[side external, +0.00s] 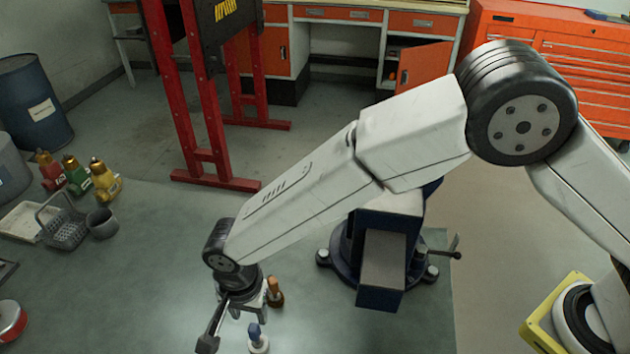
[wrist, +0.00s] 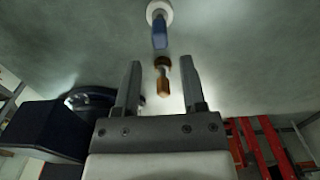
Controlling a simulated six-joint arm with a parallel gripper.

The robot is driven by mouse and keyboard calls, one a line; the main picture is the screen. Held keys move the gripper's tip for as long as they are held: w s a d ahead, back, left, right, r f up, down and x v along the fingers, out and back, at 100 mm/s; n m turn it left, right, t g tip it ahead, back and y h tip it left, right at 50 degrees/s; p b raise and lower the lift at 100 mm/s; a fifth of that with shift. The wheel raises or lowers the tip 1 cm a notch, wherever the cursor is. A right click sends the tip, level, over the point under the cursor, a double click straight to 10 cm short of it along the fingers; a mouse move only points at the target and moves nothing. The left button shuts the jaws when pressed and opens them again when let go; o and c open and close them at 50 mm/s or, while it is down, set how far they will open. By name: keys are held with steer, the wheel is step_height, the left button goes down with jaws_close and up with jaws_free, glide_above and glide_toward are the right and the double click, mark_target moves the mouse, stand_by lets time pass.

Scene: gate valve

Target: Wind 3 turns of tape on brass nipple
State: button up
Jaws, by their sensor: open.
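My gripper (wrist: 161,64) is open, and its two fingers stand apart with nothing held between them. In the wrist view a small brown-orange piece with a wider collar (wrist: 163,84) appears between the fingers, with no visible contact. Beyond it is a blue piece on a round white base (wrist: 158,32). In the side view my gripper (side external: 262,312) is low over the bench, close to the brown-orange piece (side external: 275,290) and the blue piece (side external: 255,333). I cannot tell which is the brass nipple, and no tape roll is clearly seen.
A dark blue vise (side external: 382,262) stands on the bench right of my gripper. Several coloured bottles (side external: 75,177), a grey basket (side external: 64,230) and a grey cup (side external: 102,223) stand at the left. The grey-green bench top (side external: 150,285) is clear between them and my gripper.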

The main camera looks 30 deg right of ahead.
mark_target(253, 328)
steer(key=shift+f, duration=2.9)
steer(key=shift+c, duration=0.2)
jaws_close()
steer(key=shift+r, duration=0.15)
steer(key=shift+r, duration=2.35)
steer(key=shift+r, duration=0.15)
